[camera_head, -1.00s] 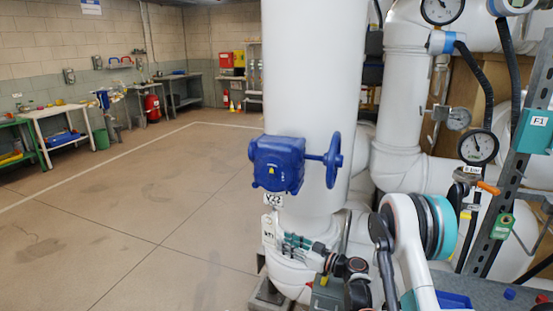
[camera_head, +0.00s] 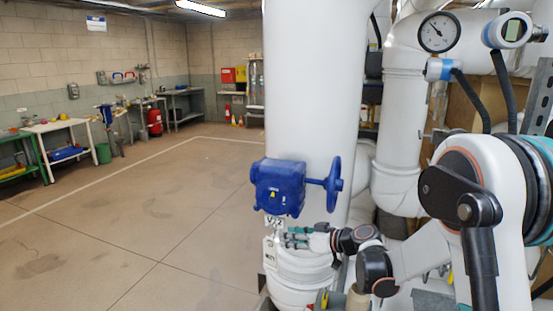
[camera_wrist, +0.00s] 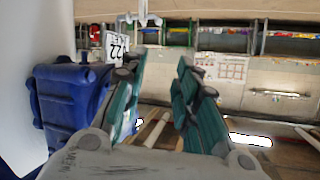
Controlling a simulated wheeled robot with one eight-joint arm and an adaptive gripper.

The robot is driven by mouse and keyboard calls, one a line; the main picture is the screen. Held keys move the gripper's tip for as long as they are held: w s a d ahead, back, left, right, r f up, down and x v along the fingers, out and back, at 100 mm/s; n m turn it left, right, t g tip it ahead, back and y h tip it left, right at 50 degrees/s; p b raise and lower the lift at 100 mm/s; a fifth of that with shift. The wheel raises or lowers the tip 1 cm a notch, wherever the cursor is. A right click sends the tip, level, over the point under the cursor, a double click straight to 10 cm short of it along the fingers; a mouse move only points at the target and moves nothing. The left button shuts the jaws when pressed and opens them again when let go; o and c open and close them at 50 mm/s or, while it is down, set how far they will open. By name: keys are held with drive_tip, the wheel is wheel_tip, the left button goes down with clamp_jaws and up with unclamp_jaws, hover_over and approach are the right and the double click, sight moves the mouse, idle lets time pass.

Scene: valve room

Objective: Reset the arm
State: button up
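My gripper (camera_head: 287,238) is just below the blue valve gearbox (camera_head: 278,187) in the head view, in front of the thick white pipe. In the wrist view, my gripper (camera_wrist: 162,62) shows two teal fingers apart, with nothing between them. The wrist picture looks upside down, and the blue gearbox (camera_wrist: 72,100) is close on its left. My arm is bent, with its large elbow joint at the right of the head view. I cannot tell whether the gripper touches the white tag under the gearbox.
The thick white pipe (camera_head: 313,80) stands beside my gripper. The blue handwheel (camera_head: 333,184) sticks out right of the gearbox. More pipes and a gauge (camera_head: 438,32) are at the right. The floor (camera_head: 130,220) at left is clear, with a white workbench (camera_head: 60,140) along the far wall.

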drive_tip(key=s+d+r+m+g+h, duration=0.1)
drive_tip(key=s+d+r+m+h, duration=0.15)
drive_tip(key=s+r, duration=0.45)
drive_tip(key=s+d+r+m+h, duration=0.2)
drive_tip(key=s+d+h, duration=0.1)
drive_tip(key=s, duration=0.8)
drive_tip(key=s+d+m+h, duration=0.1)
drive_tip(key=s+d+h, duration=0.1)
drive_tip(key=s, duration=0.4)
drive_tip(key=s+d+f+m+h, duration=0.1)
drive_tip(key=s+d, duration=0.3)
drive_tip(key=s, duration=0.3)
drive_tip(key=s+d+m+h, duration=0.2)
drive_tip(key=s+d, duration=0.1)
drive_tip(key=s, duration=0.3)
drive_tip(key=shift+s+d+f+h, duration=0.2)
drive_tip(key=shift+d+h, duration=0.15)
drive_tip(key=shift+a, duration=0.1)
